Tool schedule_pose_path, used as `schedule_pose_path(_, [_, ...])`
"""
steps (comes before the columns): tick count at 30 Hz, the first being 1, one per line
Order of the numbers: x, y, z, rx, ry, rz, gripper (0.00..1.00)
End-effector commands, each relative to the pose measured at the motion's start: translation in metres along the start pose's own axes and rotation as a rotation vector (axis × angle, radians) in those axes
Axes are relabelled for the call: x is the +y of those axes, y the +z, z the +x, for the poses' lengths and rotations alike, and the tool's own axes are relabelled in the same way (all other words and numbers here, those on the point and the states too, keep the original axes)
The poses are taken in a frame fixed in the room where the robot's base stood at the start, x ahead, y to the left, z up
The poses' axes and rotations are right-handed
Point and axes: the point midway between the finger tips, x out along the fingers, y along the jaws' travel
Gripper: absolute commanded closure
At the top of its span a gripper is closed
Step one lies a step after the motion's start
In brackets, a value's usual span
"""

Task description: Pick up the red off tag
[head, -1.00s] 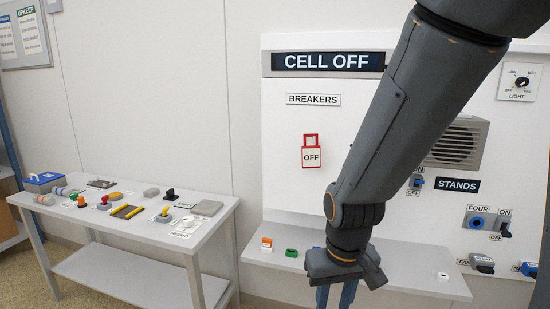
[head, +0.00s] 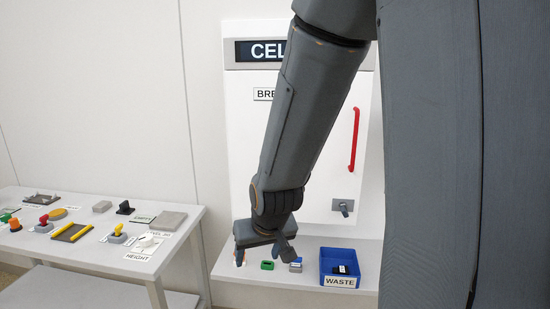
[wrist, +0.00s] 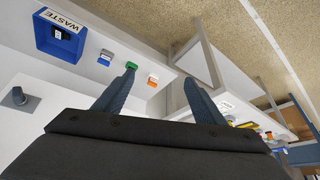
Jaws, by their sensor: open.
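The red off tag does not show in either current view. In the head view my arm covers much of the panel below the breakers sign (head: 265,94). My gripper (head: 262,260) is open and empty, pointing down over the shelf below the panel.
On the shelf are a green block (head: 267,265), a blue and grey block (head: 296,265), and a blue waste bin (head: 340,253). An orange and white block (wrist: 152,80) shows in the wrist view. A red handle (head: 354,139) is on the panel. A cluttered table (head: 75,250) stands left.

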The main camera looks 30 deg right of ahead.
Motion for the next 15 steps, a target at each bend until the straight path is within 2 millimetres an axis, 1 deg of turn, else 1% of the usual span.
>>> schedule_pose_path(1, [0.011, -0.027, 0.008, 0.097, 0.01, 0.039, 0.36])
schedule_pose_path(2, [0.016, -0.044, 0.01, 0.159, 0.012, 0.06, 0.36])
schedule_pose_path(3, [0.025, -0.065, 0.012, 0.241, 0.017, 0.087, 0.36])
schedule_pose_path(4, [0.032, -0.081, 0.012, 0.304, 0.021, 0.107, 0.36])
schedule_pose_path(5, [0.039, -0.097, 0.01, 0.366, 0.027, 0.126, 0.36])
schedule_pose_path(6, [0.049, -0.118, 0.008, 0.45, 0.034, 0.149, 0.36])
schedule_pose_path(9, [0.074, -0.162, -0.006, 0.65, 0.054, 0.201, 0.36])
schedule_pose_path(12, [0.097, -0.195, -0.025, 0.827, 0.072, 0.239, 0.36])
schedule_pose_path(15, [0.114, -0.216, -0.043, 0.964, 0.086, 0.262, 0.36])
